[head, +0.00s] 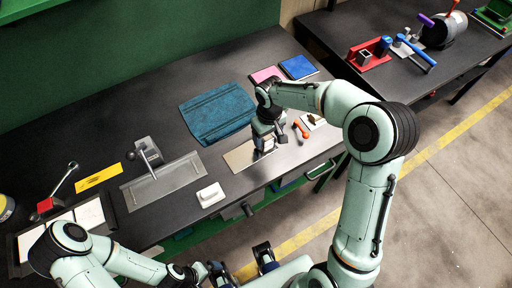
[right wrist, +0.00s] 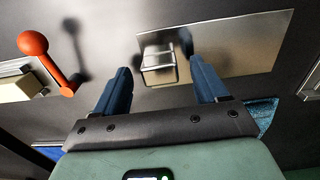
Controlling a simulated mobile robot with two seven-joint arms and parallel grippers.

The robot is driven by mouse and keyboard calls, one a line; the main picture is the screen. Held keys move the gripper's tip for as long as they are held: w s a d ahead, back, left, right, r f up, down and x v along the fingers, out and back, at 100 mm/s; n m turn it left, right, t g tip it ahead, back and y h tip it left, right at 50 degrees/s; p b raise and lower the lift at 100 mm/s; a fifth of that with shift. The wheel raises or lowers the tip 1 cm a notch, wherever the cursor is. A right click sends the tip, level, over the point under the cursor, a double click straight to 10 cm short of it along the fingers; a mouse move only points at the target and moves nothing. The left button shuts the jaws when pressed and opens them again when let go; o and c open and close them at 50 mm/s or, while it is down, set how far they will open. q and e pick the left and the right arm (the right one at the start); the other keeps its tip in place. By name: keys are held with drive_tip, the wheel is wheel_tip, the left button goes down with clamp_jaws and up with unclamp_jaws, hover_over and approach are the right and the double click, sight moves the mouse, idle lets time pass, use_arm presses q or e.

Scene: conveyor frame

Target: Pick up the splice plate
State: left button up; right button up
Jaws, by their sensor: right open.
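The splice plate (head: 238,158) appears to be the flat tan metal sheet on the dark bench under my right gripper. In the right wrist view it is a shiny plate (right wrist: 240,45) with a small raised metal block (right wrist: 158,66) at its left part. My right gripper (head: 270,144) points down over the plate's right end. Its two blue fingers (right wrist: 160,72) are open on either side of the block, and I see no contact. It hides part of the plate in the head view. My left gripper (head: 242,263) is at the bottom, fingers apart, empty, away from the bench.
An orange-handled lever (head: 301,129) stands close right of the right gripper. A teal folded cloth (head: 217,112) lies behind. A larger metal plate with a clamp (head: 165,183) and a white block (head: 210,195) are to the left. Pink (head: 266,75) and blue (head: 299,67) pads lie farther back.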

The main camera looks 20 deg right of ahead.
drive_tip(key=c, duration=1.2)
drive_tip(key=shift+r, duration=0.1)
